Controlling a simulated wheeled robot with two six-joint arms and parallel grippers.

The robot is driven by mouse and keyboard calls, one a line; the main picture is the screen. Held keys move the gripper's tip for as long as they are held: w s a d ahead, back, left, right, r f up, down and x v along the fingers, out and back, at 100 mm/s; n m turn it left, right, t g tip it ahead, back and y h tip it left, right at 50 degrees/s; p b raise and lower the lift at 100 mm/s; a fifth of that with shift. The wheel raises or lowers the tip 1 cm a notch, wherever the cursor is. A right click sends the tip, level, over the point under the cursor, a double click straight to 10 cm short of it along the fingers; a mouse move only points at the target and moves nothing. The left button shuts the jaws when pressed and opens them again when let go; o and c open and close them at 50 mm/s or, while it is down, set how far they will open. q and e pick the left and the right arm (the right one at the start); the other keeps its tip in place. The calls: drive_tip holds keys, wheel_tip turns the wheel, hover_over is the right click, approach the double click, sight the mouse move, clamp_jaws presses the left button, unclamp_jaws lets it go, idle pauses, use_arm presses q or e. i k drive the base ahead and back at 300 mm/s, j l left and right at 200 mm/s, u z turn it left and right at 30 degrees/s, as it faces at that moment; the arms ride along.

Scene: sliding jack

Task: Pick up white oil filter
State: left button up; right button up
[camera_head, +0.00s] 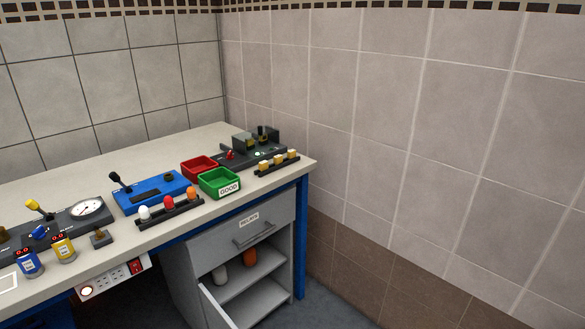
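Another small white rounded piece (144,213) sits at the left end of a dark rack (170,211) on the bench, beside a red piece (168,203) and an orange piece (192,193). I cannot tell for certain which white thing is the oil filter. Neither of my grippers is in view.
The bench top (60,190) carries a blue device (153,193), a red bin (199,168), a green bin marked GOOD (219,183) and a gauge panel (75,213). The cabinet door (215,308) hangs open below a closed drawer (250,228). Tiled walls stand behind and right.

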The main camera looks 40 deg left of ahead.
sight(221, 278)
drive_tip(key=u, duration=1.55)
